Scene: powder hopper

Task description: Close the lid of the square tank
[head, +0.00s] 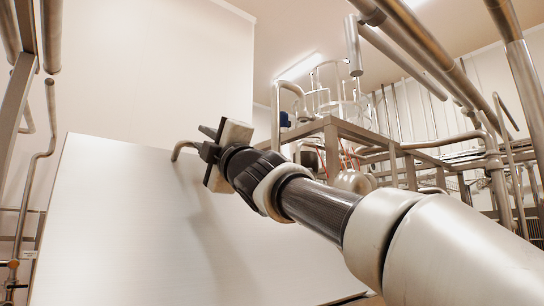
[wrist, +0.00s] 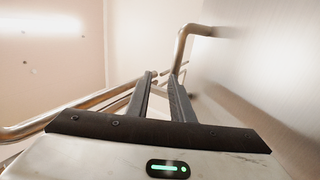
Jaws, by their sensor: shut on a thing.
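The lid (head: 110,215) of the square tank is a large brushed-metal panel that stands raised and leaning in the left and middle of the head view. It also fills the right of the wrist view (wrist: 275,75). A bent tubular handle (head: 181,147) sticks out from its upper part; in the wrist view the handle (wrist: 183,42) curves down from the panel toward my fingers. My gripper (head: 202,150) is shut on the handle; its fingers (wrist: 160,82) show on either side of the bar in the wrist view. The tank's opening is hidden.
A metal frame (head: 340,128) with pipes and a clear caged vessel (head: 335,95) stands behind my arm at the right. Thick pipes (head: 420,50) run overhead at the upper right. Vertical pipes (head: 50,40) stand at the far left. A pale wall (head: 160,70) lies behind the lid.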

